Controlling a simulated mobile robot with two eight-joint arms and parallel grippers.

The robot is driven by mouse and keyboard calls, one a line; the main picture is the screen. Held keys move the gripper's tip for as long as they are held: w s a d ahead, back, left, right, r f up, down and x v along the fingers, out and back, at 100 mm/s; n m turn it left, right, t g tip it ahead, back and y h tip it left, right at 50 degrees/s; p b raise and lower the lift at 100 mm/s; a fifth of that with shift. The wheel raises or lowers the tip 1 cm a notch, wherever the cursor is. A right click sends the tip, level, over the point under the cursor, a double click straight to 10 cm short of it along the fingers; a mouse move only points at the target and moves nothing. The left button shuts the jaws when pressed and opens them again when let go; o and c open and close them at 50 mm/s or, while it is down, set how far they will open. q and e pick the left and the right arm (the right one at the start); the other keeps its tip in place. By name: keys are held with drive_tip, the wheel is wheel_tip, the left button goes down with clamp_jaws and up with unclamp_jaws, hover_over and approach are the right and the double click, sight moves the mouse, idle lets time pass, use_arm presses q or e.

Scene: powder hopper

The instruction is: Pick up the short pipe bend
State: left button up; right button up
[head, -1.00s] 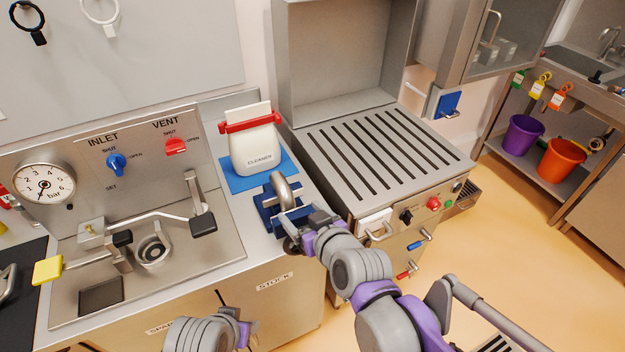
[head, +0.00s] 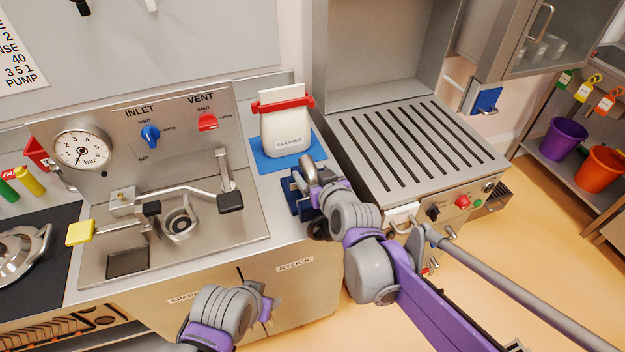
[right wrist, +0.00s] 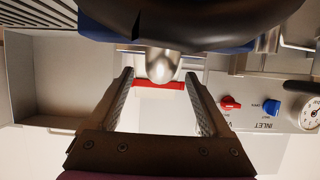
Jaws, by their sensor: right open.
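The short pipe bend is a shiny grey metal elbow (head: 309,167) standing in a blue holder (head: 297,196) on the steel counter; my right arm hides much of it. My right gripper (head: 318,190) is at the bend. In the right wrist view, its two dark fingers (right wrist: 157,76) are spread apart, and the bend's rounded metal end (right wrist: 163,64) shows between and just beyond their tips. I cannot tell whether they touch it. My left gripper (head: 266,304) is low in front of the counter, seen from behind, its jaws unclear.
A white cleaner container (head: 285,126) with a red clip stands on a blue mat (head: 262,163) just behind the holder. A slotted steel bench (head: 415,150) is to the right. The valve panel (head: 180,140) and lever clamp (head: 180,222) are to the left.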

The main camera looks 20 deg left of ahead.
drive_tip(key=shift+w+a+f, duration=0.3)
drive_tip(key=shift+w+a, duration=0.05)
drive_tip(key=shift+w, duration=0.2)
clamp_jaws()
